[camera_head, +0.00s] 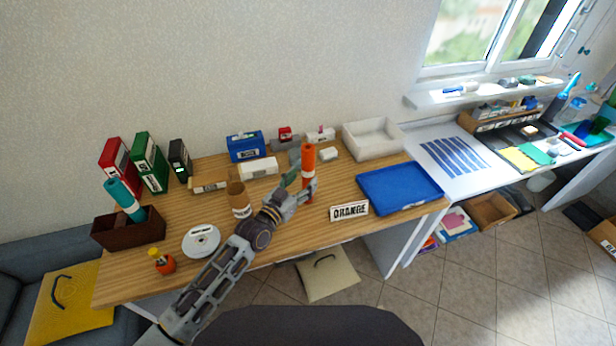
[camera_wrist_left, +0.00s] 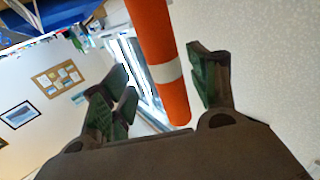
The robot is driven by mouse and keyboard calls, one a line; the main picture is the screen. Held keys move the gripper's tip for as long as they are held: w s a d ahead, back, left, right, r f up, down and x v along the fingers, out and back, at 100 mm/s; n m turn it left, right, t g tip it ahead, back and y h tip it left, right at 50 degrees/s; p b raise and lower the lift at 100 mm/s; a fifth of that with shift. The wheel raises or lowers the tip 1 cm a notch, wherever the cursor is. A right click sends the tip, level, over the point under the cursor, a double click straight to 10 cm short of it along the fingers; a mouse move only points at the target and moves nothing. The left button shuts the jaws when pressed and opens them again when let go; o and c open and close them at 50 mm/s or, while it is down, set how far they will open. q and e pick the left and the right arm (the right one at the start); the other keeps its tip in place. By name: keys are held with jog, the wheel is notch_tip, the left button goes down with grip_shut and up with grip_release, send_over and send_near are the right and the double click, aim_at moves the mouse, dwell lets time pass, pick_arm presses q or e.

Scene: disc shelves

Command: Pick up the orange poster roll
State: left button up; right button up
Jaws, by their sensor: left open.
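The orange poster roll (camera_head: 308,160) is upright at the middle of the wooden desk in the head view. It has a pale band, which shows in the left wrist view (camera_wrist_left: 154,45). My left gripper (camera_head: 302,187) reaches in from the left at the roll's lower part. In the wrist view the two dark green fingers of the left gripper (camera_wrist_left: 165,90) are apart, with the roll showing between them. Whether either finger touches it I cannot tell. My right gripper is not in view.
An "ORANGE" sign (camera_head: 349,212) and a blue tray (camera_head: 372,203) are right of the roll. A brown cup (camera_head: 239,203) stands left of it. A teal roll (camera_head: 124,199) leans in a brown box (camera_head: 128,236). A white bin (camera_head: 373,141) and small boxes are behind.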

aim_at(308, 147)
pick_arm(q)
jog(key=shift+a+x, duration=0.25)
jog(key=shift+x, duration=1.2)
jog(key=shift+p+x, duration=0.35)
jog(key=shift+x, duration=0.9)
jog(key=shift+a, duration=0.1)
jog(key=c, duration=1.1)
jog(key=shift+c, duration=0.2)
jog(key=shift+r, duration=5.05)
